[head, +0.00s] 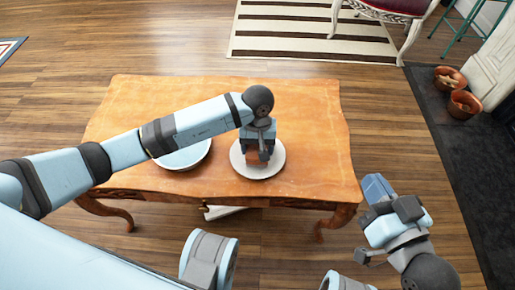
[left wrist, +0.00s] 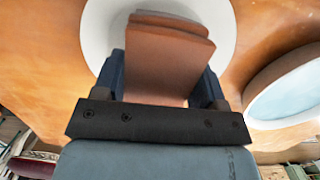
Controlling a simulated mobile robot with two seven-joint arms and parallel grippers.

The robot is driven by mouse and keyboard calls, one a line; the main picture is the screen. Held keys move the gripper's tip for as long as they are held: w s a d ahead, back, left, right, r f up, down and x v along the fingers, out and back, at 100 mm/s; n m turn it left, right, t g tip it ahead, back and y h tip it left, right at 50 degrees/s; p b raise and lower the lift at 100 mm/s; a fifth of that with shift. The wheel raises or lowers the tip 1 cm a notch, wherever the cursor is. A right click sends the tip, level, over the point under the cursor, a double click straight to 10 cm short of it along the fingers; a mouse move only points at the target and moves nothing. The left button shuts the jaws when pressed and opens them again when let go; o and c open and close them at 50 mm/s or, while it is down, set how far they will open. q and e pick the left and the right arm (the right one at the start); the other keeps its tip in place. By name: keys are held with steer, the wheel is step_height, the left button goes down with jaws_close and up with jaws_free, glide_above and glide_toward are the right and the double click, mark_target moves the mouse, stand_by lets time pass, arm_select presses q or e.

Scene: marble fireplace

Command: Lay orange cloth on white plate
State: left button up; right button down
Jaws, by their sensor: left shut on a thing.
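The white plate (head: 273,168) lies on the wooden table, right of the table's middle. My left gripper (head: 257,155) is over the plate and shut on the orange cloth (head: 256,158). In the left wrist view the folded cloth (left wrist: 168,58) hangs between the two fingers, with the white plate (left wrist: 98,35) behind it. I cannot tell whether the cloth touches the plate. My right gripper (head: 378,190) is beyond the table's front right corner, away from the plate; whether its fingers are apart is unclear.
A white-rimmed bowl with a pale blue inside (head: 186,158) stands left of the plate, partly under my left arm; it also shows in the left wrist view (left wrist: 290,92). The wooden table (head: 315,120) is clear at the right and back. Clay pots (head: 464,104) stand on the floor at right.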

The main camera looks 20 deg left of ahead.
arm_select(q)
steer(key=shift+f, duration=0.1)
steer(key=shift+f+b, duration=0.3)
steer(key=shift+f, duration=0.1)
steer(key=o, duration=0.9)
arm_select(e)
steer(key=shift+w+d+r+n, duration=0.15)
steer(key=shift+w+r+n, duration=0.05)
steer(key=shift+w+n, duration=0.1)
arm_select(q)
steer(key=shift+r, duration=0.1)
